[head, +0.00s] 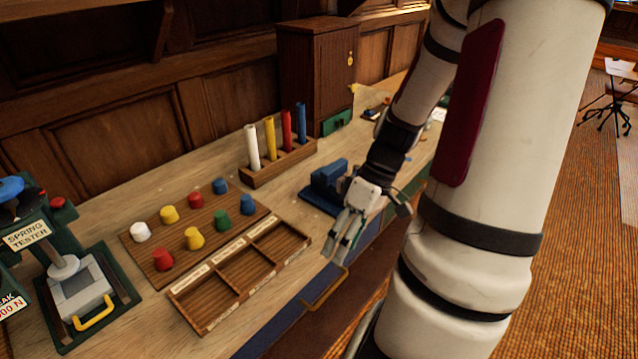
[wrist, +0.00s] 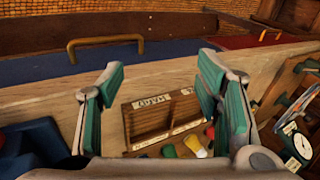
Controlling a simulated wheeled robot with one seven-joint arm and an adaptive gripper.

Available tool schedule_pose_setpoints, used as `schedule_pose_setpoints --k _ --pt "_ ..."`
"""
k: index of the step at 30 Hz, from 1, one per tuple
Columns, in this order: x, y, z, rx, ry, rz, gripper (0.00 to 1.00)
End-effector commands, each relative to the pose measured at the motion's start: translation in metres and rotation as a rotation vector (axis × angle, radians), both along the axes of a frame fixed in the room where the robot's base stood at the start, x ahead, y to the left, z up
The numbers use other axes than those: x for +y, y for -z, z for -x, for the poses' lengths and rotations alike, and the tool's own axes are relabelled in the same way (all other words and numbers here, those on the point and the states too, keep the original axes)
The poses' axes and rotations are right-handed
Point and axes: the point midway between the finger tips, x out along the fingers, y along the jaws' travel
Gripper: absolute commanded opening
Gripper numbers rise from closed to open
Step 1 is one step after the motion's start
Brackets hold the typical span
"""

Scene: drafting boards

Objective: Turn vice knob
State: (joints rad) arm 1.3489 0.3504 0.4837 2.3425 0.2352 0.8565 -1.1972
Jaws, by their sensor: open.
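A blue vice (head: 328,184) stands on the bench near its front edge, right of the sorting tray. Its knob cannot be made out, and my arm and gripper cover part of the vice's right side. In the wrist view a dark blue body, apparently the vice (wrist: 32,146), shows at the left edge. My gripper (head: 345,246) is open and empty, pointing down in front of the vice by the bench's front edge. In the wrist view its green-padded fingers (wrist: 162,72) are spread wide, with the tray beyond between them and nothing held.
The wooden tray (head: 238,270) and a board (head: 177,236) of coloured knobs lie left of the vice. A rack (head: 278,163) of coloured rods stands behind. A spring tester (head: 85,290) is at far left. A brass drawer handle (head: 325,289) juts out below my gripper.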

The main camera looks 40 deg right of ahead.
Motion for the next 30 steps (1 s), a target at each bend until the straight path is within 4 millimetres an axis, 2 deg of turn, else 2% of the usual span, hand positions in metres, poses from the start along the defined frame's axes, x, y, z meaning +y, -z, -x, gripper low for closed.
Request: schedule_pose_setpoints --k 1,6,15,22,30 --pt "-0.006 0.012 0.003 -0.031 0.019 -0.050 0.59" --pt "-0.023 0.039 0.009 -0.192 0.053 -0.178 0.59" --pt "-0.060 0.068 0.014 -0.597 0.169 -0.283 0.59" --pt "-0.103 0.072 0.024 -0.967 0.297 -0.210 0.59" --pt "-0.160 0.061 0.055 -1.332 0.441 0.023 0.59"
